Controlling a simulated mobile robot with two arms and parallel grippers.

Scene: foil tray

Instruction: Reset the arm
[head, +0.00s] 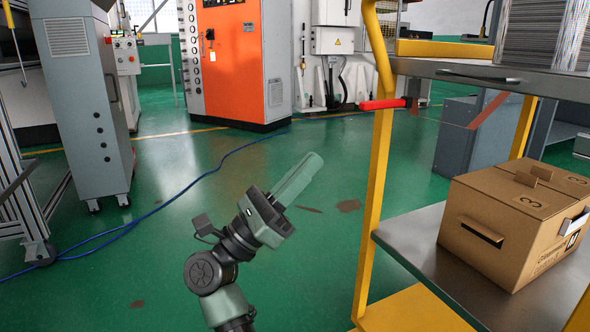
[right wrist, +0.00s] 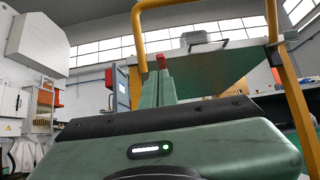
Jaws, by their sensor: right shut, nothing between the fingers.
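My right gripper (head: 299,178) is raised over the green floor in the middle of the head view, its fingers pointing up and to the right. Its two green fingers lie together with nothing between them. In the right wrist view the shut fingers (right wrist: 158,88) point away from the camera toward a yellow frame. The gripper is apart from the shelf cart (head: 372,170) on the right. My left gripper is not in view. No foil tray can be made out.
A cardboard box (head: 490,215) sits on the cart's lower grey shelf (head: 425,240). A red handle (head: 383,104) sticks out from the cart's yellow post. A blue cable (head: 185,187) crosses the floor. An orange cabinet (head: 237,65) stands at the back, a grey cabinet (head: 85,100) at left. Open floor surrounds the gripper.

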